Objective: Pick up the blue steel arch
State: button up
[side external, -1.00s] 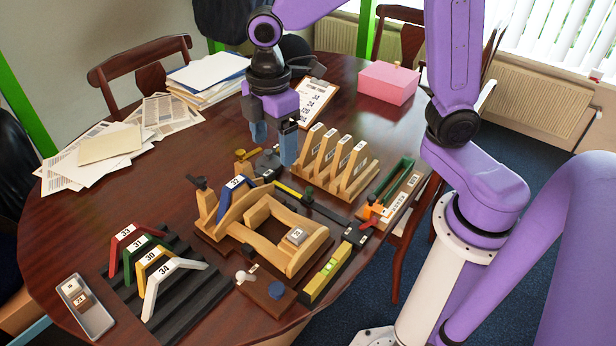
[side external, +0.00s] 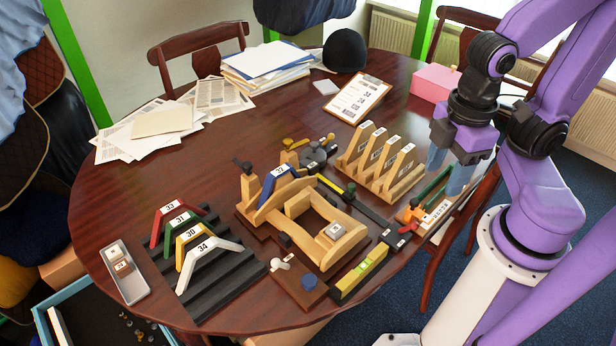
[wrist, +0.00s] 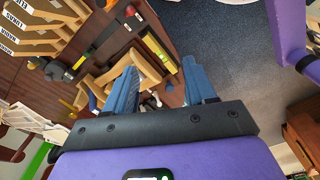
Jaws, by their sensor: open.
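The blue steel arch (side external: 275,184), with a white number tag, sits tilted on the wooden saddle fixture (side external: 322,240), at its back left, in the side view. My gripper (side external: 449,172) is open and empty, fingers down, well to the right of the arch and above the table's right edge, by the green-framed tool (side external: 432,186). In the wrist view, the two blue fingers (wrist: 161,88) are spread apart with nothing held between them.
Red, green, yellow and white arches stand on a black ridged rack (side external: 235,284) at the front left. A slotted wooden rack (side external: 380,165) stands between the fixture and my gripper. A level (side external: 360,275) lies in front. The clipboard (side external: 358,98) lies behind.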

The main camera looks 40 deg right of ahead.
jog(key=shift+w, duration=0.1)
jog(key=r+n, duration=0.2)
jog(key=n, duration=0.3)
send_over(280, 170)
notch_tip(280, 170, down, 12)
jog(key=shift+f, duration=2.75)
grip_shut()
